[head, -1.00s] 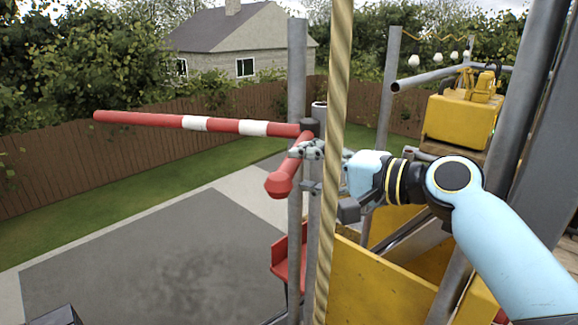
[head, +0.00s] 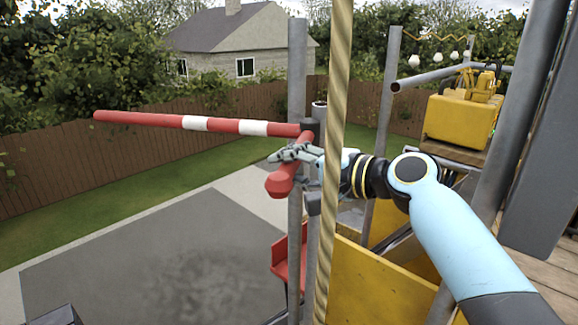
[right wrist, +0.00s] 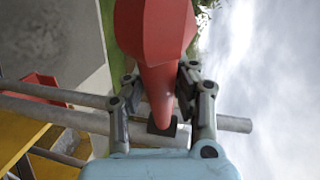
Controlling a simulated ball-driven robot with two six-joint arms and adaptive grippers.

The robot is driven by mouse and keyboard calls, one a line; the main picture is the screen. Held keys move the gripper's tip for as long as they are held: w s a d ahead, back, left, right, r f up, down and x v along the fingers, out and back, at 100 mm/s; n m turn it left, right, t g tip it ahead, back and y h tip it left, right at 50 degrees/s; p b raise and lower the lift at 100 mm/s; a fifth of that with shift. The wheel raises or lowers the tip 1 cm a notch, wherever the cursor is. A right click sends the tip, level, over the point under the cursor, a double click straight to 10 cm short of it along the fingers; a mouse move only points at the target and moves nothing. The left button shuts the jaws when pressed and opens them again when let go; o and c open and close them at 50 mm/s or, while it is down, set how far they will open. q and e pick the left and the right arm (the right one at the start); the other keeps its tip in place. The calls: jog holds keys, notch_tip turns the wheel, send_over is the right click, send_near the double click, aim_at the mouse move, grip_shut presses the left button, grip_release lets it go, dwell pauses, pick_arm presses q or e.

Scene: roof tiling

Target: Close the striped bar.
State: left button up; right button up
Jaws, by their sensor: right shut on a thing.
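The striped bar (head: 225,125) is red and white. In the head view it reaches left from a dark pivot on a grey post, raised well above the paved ground and nearly level. A short red arm with a thick knob end (head: 280,184) comes from the same pivot towards me. My right gripper (head: 292,155) is shut on this short red arm, between the knob and the pivot. In the right wrist view the red knob (right wrist: 155,30) fills the top middle, and the fingers (right wrist: 160,105) lie on both sides of the narrower red part. I do not see my left gripper.
A twisted rope (head: 337,60) hangs in front of my right forearm. Grey scaffold poles (head: 297,70) stand close by the pivot. Yellow panels (head: 375,280) are below my arm. A yellow toy-like machine (head: 460,120) stands at the right. The paving at left is open.

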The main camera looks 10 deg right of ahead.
jog(key=shift+f, duration=0.1)
grip_shut()
jog(key=shift+s+d+f, duration=0.1)
jog(key=shift+d, duration=0.05)
jog(key=d+n+g+y+b, duration=0.1)
jog(key=s+d+n+g+y+b, duration=0.1)
jog(key=d+b, duration=0.1)
jog(key=d+n+g+y+b, duration=0.1)
jog(key=shift+s+d+b, duration=0.15)
jog(key=shift+s+b, duration=0.2)
jog(key=o, duration=1)
grip_release()
